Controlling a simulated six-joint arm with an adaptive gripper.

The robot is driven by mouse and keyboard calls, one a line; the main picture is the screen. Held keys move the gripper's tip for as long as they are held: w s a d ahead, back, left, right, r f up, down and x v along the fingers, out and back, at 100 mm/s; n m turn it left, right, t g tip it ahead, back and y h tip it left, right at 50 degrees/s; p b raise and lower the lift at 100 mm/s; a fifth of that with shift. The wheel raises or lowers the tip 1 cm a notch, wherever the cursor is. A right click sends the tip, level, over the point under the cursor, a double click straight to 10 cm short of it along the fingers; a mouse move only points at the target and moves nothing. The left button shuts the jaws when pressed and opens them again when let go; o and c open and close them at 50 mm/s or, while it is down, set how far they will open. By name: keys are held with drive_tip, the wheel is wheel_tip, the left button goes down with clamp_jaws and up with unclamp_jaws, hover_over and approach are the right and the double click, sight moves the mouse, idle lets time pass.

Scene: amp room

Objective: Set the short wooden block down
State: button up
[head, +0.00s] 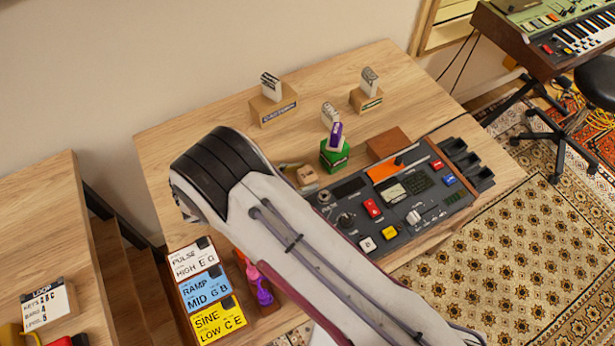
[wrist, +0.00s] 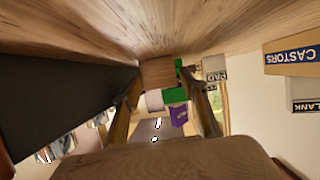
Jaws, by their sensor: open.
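The short wooden block (head: 308,176) stands on the wooden table, left of the green block (head: 335,155) and close to the back left of the dark control panel. In the wrist view the block (wrist: 157,73) shows between the fingertips of my gripper (wrist: 161,80), against the table top, which fills the upper part of that view. My gripper is open, with a finger on each side of the block. Whether either finger touches it I cannot tell. In the head view my arm hides most of the gripper.
The control panel (head: 378,212) lies right of the block. A purple-handled piece (head: 335,134) stands on the green block. Labelled wooden blocks (head: 273,109) stand farther back, and a brown block (head: 388,143) lies behind the panel. The table's left back area (head: 190,134) is clear.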

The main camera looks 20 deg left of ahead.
sight(301, 186)
drive_tip(key=shift+d, duration=0.1)
idle(0.4)
drive_tip(key=c, duration=1)
drive_tip(key=shift+r, duration=0.1)
drive_tip(key=shift+r, duration=4.9)
